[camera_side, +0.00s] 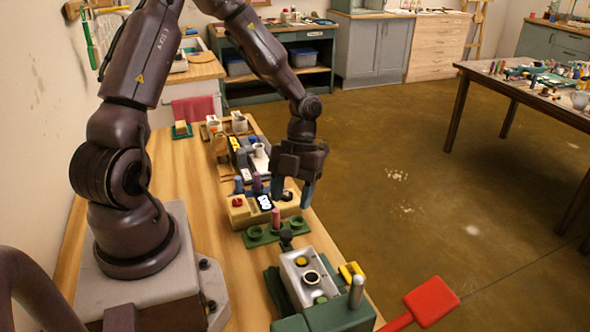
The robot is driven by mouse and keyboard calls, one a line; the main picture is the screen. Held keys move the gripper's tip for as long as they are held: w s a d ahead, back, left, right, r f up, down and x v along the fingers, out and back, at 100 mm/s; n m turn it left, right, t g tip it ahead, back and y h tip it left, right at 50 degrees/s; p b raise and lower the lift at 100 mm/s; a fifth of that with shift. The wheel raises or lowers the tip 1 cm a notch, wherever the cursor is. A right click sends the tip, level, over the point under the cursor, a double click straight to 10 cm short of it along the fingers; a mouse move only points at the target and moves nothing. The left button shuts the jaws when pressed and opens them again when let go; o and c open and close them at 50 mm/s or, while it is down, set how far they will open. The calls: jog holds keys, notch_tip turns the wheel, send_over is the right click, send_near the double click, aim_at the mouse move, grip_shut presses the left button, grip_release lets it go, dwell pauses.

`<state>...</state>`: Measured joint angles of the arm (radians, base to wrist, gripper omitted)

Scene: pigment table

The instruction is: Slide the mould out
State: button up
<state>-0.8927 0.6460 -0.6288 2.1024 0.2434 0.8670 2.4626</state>
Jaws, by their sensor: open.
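What looks like the mould is a light grey block (299,272) with a dark round opening and yellowish round spots. It sits in a green fixture (325,318) at the bottom of the view, with a yellow piece (351,271) at its right side. My gripper (291,196) points down with its blue-grey fingers apart. It is beyond the mould, over or beside a beige device with a display (240,210), and not touching the mould. I cannot tell its exact height.
A green holder (262,238) with round cups and a pink peg stands between the beige device and the mould. A red paddle (431,301) on a lever sticks out right of the fixture. Several small containers stand further back on the wooden bench (173,185). Its left part is clear.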

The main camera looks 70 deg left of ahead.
jog(key=v, duration=0.6)
jog(key=s+d+r+n+t+y, duration=0.1)
jog(key=s+d+r+n+t, duration=0.3)
jog(key=r+n, duration=0.4)
jog(key=s+d+r+n+t+y, duration=0.2)
jog(key=r+n, duration=0.7)
jog(key=n, duration=1)
jog(key=s+d+t, duration=0.2)
jog(key=s+d, duration=0.1)
jog(key=shift+s+t, duration=0.4)
